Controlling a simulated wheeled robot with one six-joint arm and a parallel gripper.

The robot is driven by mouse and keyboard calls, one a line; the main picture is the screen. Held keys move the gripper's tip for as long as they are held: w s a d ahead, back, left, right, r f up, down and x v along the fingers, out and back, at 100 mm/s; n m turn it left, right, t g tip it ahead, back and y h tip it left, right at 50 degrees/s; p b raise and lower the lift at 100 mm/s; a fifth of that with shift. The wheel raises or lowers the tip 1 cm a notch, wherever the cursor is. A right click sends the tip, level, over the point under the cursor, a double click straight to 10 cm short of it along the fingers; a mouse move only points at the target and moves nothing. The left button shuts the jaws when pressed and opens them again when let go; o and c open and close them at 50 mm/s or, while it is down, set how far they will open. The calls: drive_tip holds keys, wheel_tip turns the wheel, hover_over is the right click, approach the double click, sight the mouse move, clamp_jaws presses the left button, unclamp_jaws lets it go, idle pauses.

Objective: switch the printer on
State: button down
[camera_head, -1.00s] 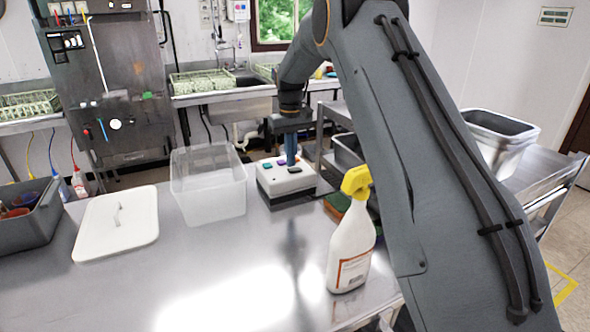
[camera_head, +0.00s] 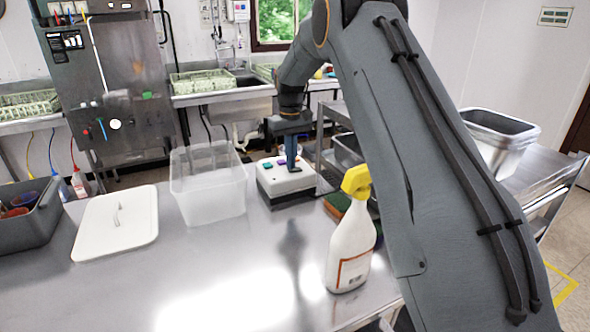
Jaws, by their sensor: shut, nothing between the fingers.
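The printer (camera_head: 285,183) is a small white box with a dark base on the steel table, just right of the clear bin. Its top carries a teal button (camera_head: 267,165), a purple button (camera_head: 281,161) and a dark switch or button (camera_head: 295,169). My gripper (camera_head: 291,166) points straight down over the printer's top, with its blue fingers shut and nothing held. The fingertips are at or just above the top beside the dark part; I cannot tell whether they touch. The fingers hide part of the top.
A clear bin (camera_head: 209,205) stands close left of the printer. A white spray bottle (camera_head: 350,250) with a yellow head stands in front, near my arm. A white lid (camera_head: 117,236) and a grey tub (camera_head: 38,228) lie further left. The front middle of the table is clear.

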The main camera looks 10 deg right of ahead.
drive_tip(key=shift+f, duration=0.3)
wheel_tip(320, 180, up, 7)
drive_tip(key=p, duration=0.2)
drive_tip(key=shift+p, duration=0.4)
idle(0.5)
